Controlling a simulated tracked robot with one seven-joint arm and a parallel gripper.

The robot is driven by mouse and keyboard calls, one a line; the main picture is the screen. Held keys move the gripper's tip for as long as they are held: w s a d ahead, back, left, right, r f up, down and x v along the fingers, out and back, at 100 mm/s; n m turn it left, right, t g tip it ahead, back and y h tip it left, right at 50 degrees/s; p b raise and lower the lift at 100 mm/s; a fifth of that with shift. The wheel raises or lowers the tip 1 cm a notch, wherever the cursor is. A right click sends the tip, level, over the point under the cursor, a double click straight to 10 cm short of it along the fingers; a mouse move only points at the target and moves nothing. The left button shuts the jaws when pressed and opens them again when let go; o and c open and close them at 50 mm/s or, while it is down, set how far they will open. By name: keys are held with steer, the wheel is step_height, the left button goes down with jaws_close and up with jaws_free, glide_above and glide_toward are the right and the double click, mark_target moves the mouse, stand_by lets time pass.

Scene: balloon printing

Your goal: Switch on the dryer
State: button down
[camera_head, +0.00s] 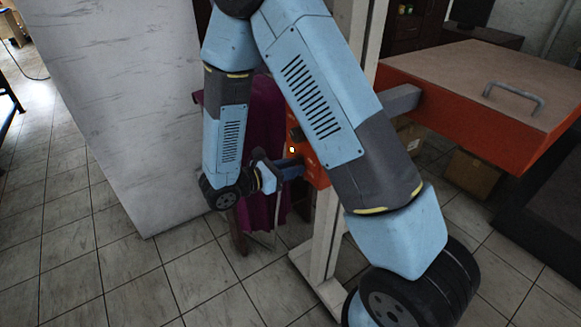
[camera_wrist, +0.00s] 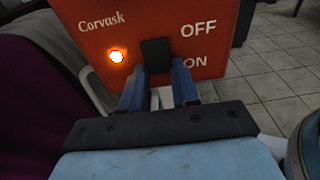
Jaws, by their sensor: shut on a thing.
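The dryer's orange control box (camera_wrist: 100,22), marked "Corvask", "OFF" and "ON", fills the top of the wrist view. Its black switch lever (camera_wrist: 155,52) stands beside the lettering, its top between the OFF and ON heights. An indicator lamp (camera_wrist: 116,56) glows orange-white. My gripper (camera_wrist: 158,80) is shut on the lever, one blue finger on each side of its lower part. The fingers hide the lever's base. In the head view my gripper (camera_head: 294,166) reaches the box (camera_head: 320,172), partly hidden by my arm, and the lamp (camera_head: 292,149) shows lit.
The dryer's wide orange body (camera_head: 450,110) with a handle (camera_head: 513,95) is at right. A white post (camera_head: 326,235) stands beside the box. Purple cloth (camera_head: 265,120) hangs behind my gripper. A pale panel (camera_head: 120,110) stands at left. Tiled floor is clear in front.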

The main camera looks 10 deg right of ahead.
steer(key=c, duration=0.8)
jaws_free()
steer(key=shift+c, duration=0.2)
steer(key=v, duration=1.3)
steer(key=shift+a+f, duration=0.15)
steer(key=shift+a, duration=0.3)
steer(key=shift+s, duration=0.2)
